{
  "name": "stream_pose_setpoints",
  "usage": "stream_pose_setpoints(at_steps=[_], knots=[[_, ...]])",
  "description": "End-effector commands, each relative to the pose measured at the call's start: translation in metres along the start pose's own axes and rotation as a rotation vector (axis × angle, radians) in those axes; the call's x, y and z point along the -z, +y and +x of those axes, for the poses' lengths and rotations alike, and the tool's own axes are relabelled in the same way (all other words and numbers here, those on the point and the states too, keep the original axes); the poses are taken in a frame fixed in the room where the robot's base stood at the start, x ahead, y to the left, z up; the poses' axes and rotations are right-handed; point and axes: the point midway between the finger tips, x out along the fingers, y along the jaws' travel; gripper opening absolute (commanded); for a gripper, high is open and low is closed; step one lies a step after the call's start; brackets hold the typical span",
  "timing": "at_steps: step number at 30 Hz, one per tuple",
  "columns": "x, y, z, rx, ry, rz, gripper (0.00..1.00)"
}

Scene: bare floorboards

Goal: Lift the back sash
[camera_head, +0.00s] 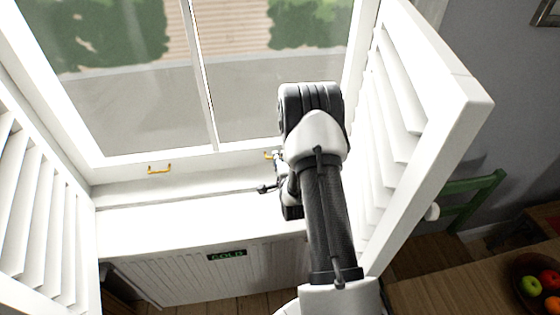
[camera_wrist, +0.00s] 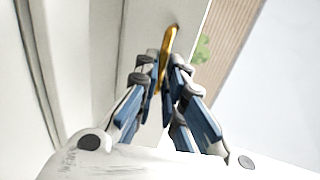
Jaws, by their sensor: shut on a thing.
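The window sash (camera_head: 190,163) is a white frame with glass panes and a bottom rail. It carries two brass pull handles. The left handle (camera_head: 159,169) is free. The right handle (camera_head: 269,155) is mostly hidden behind my arm. In the wrist view that brass handle (camera_wrist: 170,50) sits between the fingertips of my gripper (camera_wrist: 167,70), which is shut on it. In the head view the gripper's fingers are largely covered by my own arm. Whether the sash bottom is clear of the sill cannot be told for certain.
White louvred shutters stand open at the left (camera_head: 40,210) and right (camera_head: 420,130); the right one is close beside my arm. A wooden table (camera_head: 450,290) with a fruit bowl is at lower right.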

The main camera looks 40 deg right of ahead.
Motion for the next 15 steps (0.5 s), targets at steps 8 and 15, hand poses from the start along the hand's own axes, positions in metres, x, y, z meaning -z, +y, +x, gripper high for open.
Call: stream_pose_setpoints(at_steps=[8, 15], knots=[[0.0, -0.098, -0.017, 0.042, 0.0, 0.001, 0.0], [0.0, -0.115, -0.022, 0.037, 0.0, 0.001, 0.0]])
